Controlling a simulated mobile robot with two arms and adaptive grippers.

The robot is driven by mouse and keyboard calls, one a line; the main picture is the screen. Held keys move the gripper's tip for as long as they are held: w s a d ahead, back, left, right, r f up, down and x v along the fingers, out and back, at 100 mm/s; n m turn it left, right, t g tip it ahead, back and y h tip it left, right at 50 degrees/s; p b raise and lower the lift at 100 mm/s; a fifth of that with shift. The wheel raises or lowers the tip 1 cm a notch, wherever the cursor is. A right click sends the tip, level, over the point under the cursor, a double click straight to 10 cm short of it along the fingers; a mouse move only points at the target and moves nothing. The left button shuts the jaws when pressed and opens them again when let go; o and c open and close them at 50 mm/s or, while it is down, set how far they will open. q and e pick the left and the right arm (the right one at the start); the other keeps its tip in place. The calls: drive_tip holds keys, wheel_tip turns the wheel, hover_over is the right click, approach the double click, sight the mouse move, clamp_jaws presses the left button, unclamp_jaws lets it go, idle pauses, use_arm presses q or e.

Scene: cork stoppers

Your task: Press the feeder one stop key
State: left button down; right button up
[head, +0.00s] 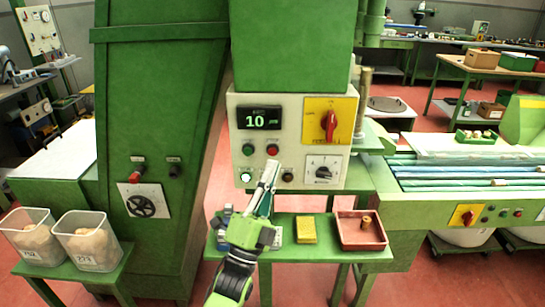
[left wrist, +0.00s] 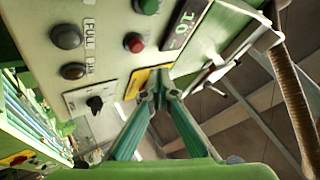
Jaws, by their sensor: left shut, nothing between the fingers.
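The control panel (head: 300,105) has a green button (head: 247,150) and a red button (head: 272,149) under its display. A lit green button (head: 246,176) and a dark button (head: 288,177) are in the lower row. The left wrist view shows the shut fingers (left wrist: 159,88) and a red button (left wrist: 134,42); contact cannot be told. My right gripper is not in view.
The display (head: 259,118) reads 10. A red rotary switch (head: 329,124) and a black-knobbed dial (head: 323,171) are on the panel's right. Below, a green bench bears a yellow block (head: 306,229) and a red tray (head: 345,238). Two clear bins (head: 92,238) stand at left.

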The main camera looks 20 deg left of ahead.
sight(272, 152)
use_arm(q)
drive_tip(key=shift+w+a+b, duration=0.2)
drive_tip(key=shift+w+b, duration=0.05)
drive_tip(key=shift+w, duration=0.4)
drive_tip(key=shift+w+a+b, duration=0.2)
drive_tip(key=shift+w, duration=0.45)
drive_tip(key=shift+w, duration=0.1)
idle(0.4)
drive_tip(key=shift+w+a, duration=0.1)
drive_tip(key=shift+w, duration=0.25)
drive_tip(key=shift+w+a+b, duration=0.15)
drive_tip(key=shift+w+b, duration=0.2)
drive_tip(key=shift+b, duration=0.15)
idle(0.5)
drive_tip(key=shift+s, duration=0.15)
drive_tip(key=shift+s+d+p, duration=0.2)
drive_tip(key=shift+s+p, duration=0.15)
drive_tip(key=shift+s, duration=0.35)
